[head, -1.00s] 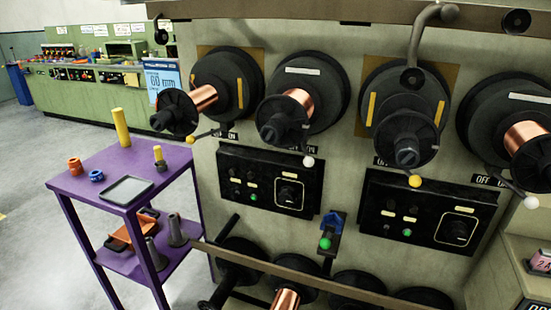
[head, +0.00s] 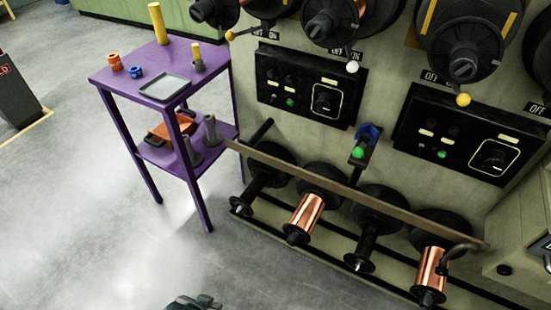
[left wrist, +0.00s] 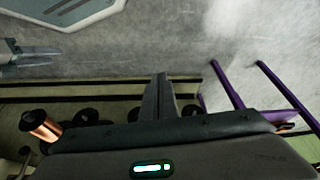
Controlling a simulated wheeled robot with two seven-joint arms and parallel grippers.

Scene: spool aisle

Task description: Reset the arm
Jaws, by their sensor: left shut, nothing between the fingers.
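My left gripper (head: 192,302) shows only as a dark tip at the bottom edge of the head view, over bare floor. In the left wrist view its fingers (left wrist: 158,97) are together with nothing between them, in front of the rack's lower spools. A grey-blue forked part at the left edge of the left wrist view looks like my right gripper (left wrist: 25,60); its jaws are too unclear to read. The head view does not show the right arm.
A purple cart (head: 112,75) with a tray (head: 165,87) stands at the left. A dark bin (head: 18,90) stands far left. The front floor (head: 90,245) is clear.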

